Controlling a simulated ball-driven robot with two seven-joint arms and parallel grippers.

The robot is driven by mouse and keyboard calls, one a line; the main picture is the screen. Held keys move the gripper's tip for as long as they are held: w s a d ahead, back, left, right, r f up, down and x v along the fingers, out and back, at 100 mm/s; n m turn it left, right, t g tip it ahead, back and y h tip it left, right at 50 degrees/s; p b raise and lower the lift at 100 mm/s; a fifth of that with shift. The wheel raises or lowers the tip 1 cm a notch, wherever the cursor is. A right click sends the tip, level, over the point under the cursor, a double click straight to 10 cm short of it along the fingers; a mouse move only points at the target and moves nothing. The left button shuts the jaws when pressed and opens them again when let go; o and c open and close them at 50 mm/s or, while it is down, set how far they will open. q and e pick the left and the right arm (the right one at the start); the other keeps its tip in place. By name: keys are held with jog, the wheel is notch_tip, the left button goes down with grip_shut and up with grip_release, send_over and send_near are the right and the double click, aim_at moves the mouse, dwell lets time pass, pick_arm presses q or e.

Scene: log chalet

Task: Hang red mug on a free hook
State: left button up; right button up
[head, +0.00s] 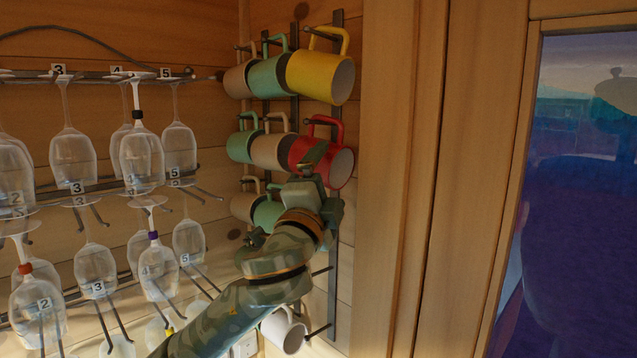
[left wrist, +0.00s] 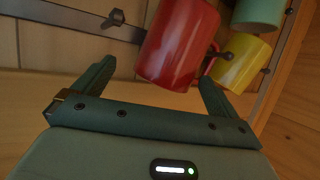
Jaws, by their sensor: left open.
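The red mug (head: 340,164) hangs by its handle at a hook on the right-hand rail, below the yellow mug (head: 322,76). My left gripper (head: 312,172) is open just in front of the red mug and hides part of its left side. In the left wrist view the red mug (left wrist: 178,42) appears between and beyond the spread fingers of the gripper (left wrist: 156,74); contact cannot be told. A bare hook (head: 321,271) sticks out lower on the same rail, and another bare hook (head: 319,331) is below it. My right gripper is not in view.
A white mug (head: 284,332) hangs low, partly behind my arm. Wine glasses (head: 142,160) fill the rack at left. A wooden post (head: 385,180) and window stand right.

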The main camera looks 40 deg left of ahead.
pick_arm(q)
jog(key=shift+p+x, duration=0.6)
jog(key=shift+x, duration=0.95)
jog(key=shift+s+a+r, duration=0.2)
jog(key=shift+a+r, duration=0.1)
jog(key=shift+r, duration=0.35)
jog(key=shift+w+d+f, duration=0.2)
jog(key=shift+f, duration=0.4)
dwell(0.8)
jog(key=shift+s+d+f, duration=0.1)
jog(key=shift+d+f, duration=0.05)
jog(key=shift+v, duration=1.55)
dwell(1.2)
